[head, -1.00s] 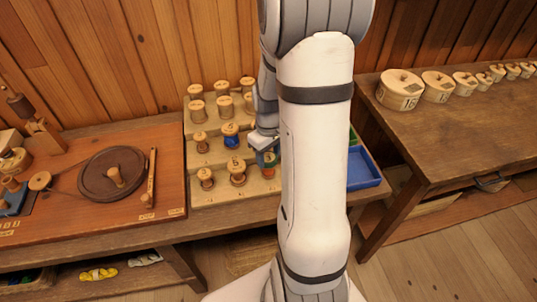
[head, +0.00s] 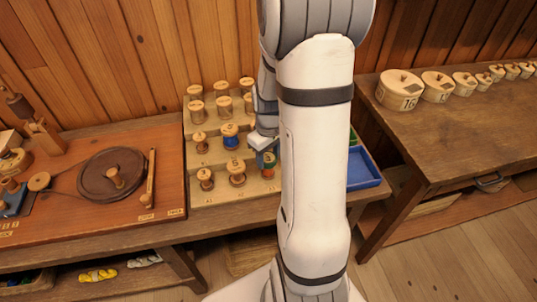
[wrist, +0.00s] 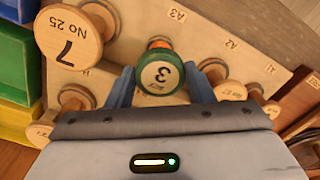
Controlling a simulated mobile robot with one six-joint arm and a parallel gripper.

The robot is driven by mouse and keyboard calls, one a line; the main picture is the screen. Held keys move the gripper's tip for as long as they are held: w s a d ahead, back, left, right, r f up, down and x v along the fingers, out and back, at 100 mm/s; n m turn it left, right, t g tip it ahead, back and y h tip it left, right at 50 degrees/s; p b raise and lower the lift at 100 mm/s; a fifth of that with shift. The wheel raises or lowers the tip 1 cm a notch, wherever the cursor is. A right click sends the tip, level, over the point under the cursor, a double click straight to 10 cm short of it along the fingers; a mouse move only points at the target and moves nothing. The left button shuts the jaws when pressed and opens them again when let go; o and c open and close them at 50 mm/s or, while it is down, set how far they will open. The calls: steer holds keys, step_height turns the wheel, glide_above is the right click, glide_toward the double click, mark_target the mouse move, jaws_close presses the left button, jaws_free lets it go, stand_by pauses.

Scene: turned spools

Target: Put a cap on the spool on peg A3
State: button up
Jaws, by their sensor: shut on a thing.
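My gripper (wrist: 162,88) has its blue fingers on either side of a green-rimmed round piece (wrist: 160,74) with a pale face marked 3. The wrist view shows it over the board close to the label A3. I cannot tell whether the green piece is a separate cap resting on that spool or the spool's own top. In the head view the green and orange piece (head: 268,172) is low at my gripper, in the front row of the stepped board (head: 205,198), partly hidden by my arm.
A large spool marked 7 (wrist: 74,38) stands close to the left finger in the wrist view. More spools stand on the other pegs, one with blue thread (head: 230,138). A blue tray (head: 362,170) lies right of the board. Round numbered boxes (head: 399,90) line the right table.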

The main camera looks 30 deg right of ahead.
mark_target(269, 158)
steer(key=shift+f+b, duration=0.45)
steer(key=shift+f, duration=0.15)
steer(key=o, duration=0.7)
step_height(269, 158, up, 11)
steer(key=p, duration=0.8)
stand_by(0.6)
